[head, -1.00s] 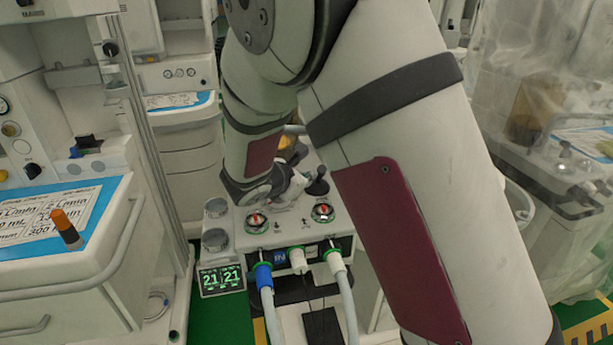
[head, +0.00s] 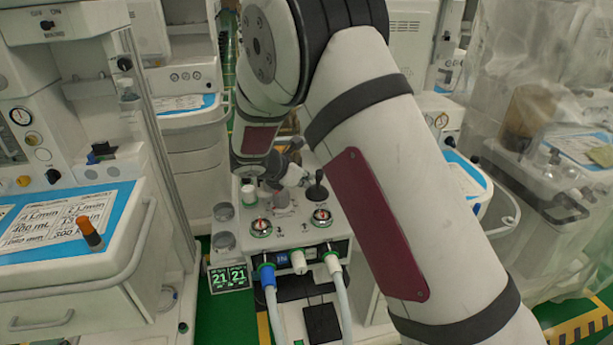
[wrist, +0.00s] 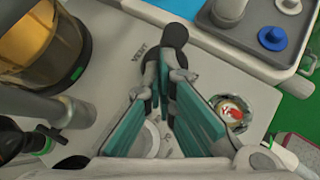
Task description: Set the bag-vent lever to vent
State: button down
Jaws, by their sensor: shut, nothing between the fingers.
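The bag-vent lever (head: 317,190) is a black knob on a short stem, on top of the white breathing block (head: 290,235). In the wrist view the black lever knob (wrist: 175,37) stands just beyond my fingertips, and the word VENT is printed on the panel to its left. My gripper (wrist: 167,75) has teal-padded fingers with grey tips. The tips are together with nothing between them, close to the lever's stem; I cannot tell if they touch it. In the head view my gripper (head: 302,179) is just left of the lever, partly hidden by my arm.
Two round gauges (head: 261,227) (head: 321,217) sit at the block's front, above blue and white hose ports. A clear amber canister (wrist: 40,45) is at upper left in the wrist view. A cart with an orange-capped vial (head: 90,232) stands left; a plastic-draped cart (head: 530,150) stands right.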

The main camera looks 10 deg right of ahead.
jog(key=shift+w+d+r+g+p, duration=0.15)
jog(key=shift+w+r+g+p, duration=0.15)
jog(key=shift+w+g+p, duration=0.25)
jog(key=shift+w+n+g+b, duration=0.35)
jog(key=shift+w+n+g, duration=0.25)
jog(key=shift+g, duration=0.25)
jog(key=shift+w+b, duration=0.85)
jog(key=shift+w, duration=0.3)
jog(key=shift+r, duration=0.9)
jog(key=shift+s+p, duration=0.1)
jog(key=shift+p, duration=0.2)
jog(key=w+a+v, duration=0.1)
jog(key=w+v, duration=0.1)
jog(key=v, duration=1.1)
jog(key=shift+a+f+p, duration=0.25)
jog(key=shift+p, duration=0.15)
